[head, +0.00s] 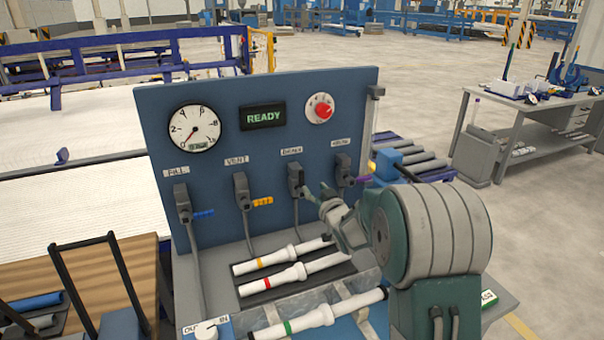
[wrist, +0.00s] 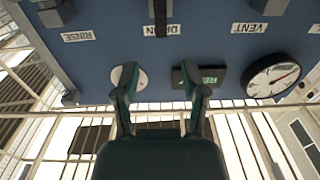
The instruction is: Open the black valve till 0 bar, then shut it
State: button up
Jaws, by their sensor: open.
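The black valve (head: 296,180) is on the blue panel under the third label, which reads DRAIN in the wrist view. It also shows at the top of the inverted wrist view (wrist: 160,14), between the lines of my fingers. Its handle is partly hidden by my gripper (head: 318,191) in the head view. My gripper, also in the wrist view (wrist: 159,76), is open with nothing between its fingers. It is close to the valve; I cannot tell whether it touches. The pressure gauge (head: 193,129) has its needle pointing to the lower left; its scale is too small to read surely.
Valves with a blue handle (head: 203,213), an orange handle (head: 262,201) and a purple handle (head: 364,179) flank the black one. A READY display (head: 263,116) and red knob (head: 320,108) are above. White pipes (head: 272,283) lie in front of the panel.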

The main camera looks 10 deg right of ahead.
aim_at(302, 174)
jog(key=w, duration=0.2)
jog(key=w+a, duration=0.1)
jog(key=w, duration=0.2)
jog(key=w+a, duration=0.1)
jog(key=w, duration=0.2)
jog(key=shift+w+f, duration=0.1)
jog(key=shift+w, duration=0.65)
jog(key=shift+c, duration=0.3)
grip_shut()
